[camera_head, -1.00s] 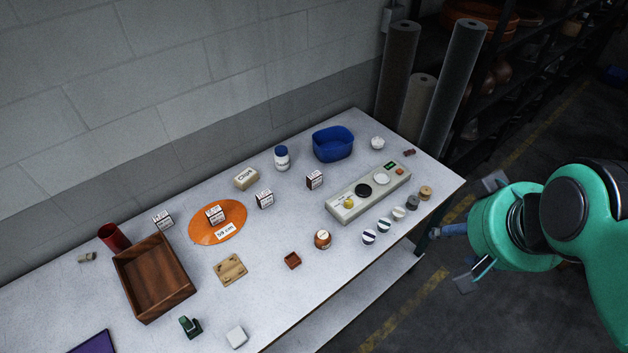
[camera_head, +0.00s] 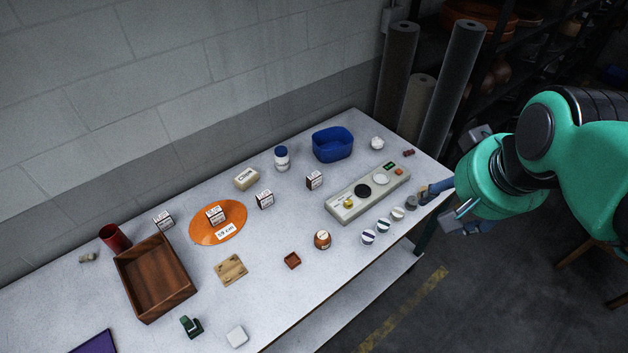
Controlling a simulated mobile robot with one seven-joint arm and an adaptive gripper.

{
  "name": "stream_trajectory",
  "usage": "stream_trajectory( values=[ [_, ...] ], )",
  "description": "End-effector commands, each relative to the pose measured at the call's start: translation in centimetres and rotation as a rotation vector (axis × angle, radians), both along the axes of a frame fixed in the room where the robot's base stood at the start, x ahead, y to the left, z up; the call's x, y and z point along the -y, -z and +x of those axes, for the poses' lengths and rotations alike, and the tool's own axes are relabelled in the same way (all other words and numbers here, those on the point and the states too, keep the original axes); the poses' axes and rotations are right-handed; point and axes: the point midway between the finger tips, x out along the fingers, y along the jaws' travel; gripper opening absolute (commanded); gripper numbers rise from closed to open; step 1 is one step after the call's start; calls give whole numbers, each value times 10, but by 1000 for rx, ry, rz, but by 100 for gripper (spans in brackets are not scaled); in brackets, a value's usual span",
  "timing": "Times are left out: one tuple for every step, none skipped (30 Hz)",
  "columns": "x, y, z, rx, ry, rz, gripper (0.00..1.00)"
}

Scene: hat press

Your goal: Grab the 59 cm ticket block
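Several small white ticket blocks with dark printing stand on the table: one at the left (camera_head: 163,220), one (camera_head: 215,214) on an orange oval mat (camera_head: 203,233), one (camera_head: 265,199) right of the mat and one (camera_head: 314,180) farther right. A label reading "59 cm" (camera_head: 227,231) lies on the mat. The printing on the blocks is too small to read, so I cannot tell which is the 59 cm one. My gripper (camera_head: 430,192) is by the table's right edge, far from the blocks. Its finger opening cannot be made out.
A grey panel (camera_head: 340,212) with buttons and several small round pieces lie between the blocks and my gripper. A blue bin (camera_head: 333,144) and a white bottle (camera_head: 282,159) stand behind. A wooden tray (camera_head: 153,278) is at the left. Tall rolls (camera_head: 453,90) stand beyond the table.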

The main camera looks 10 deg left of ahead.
Motion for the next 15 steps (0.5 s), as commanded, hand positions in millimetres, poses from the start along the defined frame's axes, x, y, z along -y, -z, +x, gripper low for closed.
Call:
stream_trajectory(
  values=[
    [-4, -4, 13, -14, 9, 8, 59],
    [-5, -5, 19, -20, 17, 13, 59],
    [-8, -7, 28, -27, 28, 20, 59],
    [-10, -8, 35, -34, 35, 24, 59],
    [-12, -9, 42, -39, 43, 29, 59],
    [-15, -11, 51, -47, 54, 36, 59],
    [-17, -11, 59, -53, 62, 41, 59],
    [-19, -12, 66, -60, 70, 45, 59],
    [-22, -13, 75, -67, 80, 51, 59],
    [-25, -13, 82, -73, 89, 55, 59],
    [-27, -13, 89, -79, 97, 59, 59],
    [-30, -13, 99, -87, 108, 66, 59],
    [-33, -13, 106, -92, 115, 69, 59],
    [-36, -12, 113, -98, 124, 74, 59],
    [-39, -11, 122, -107, 134, 78, 59]
  ],
)
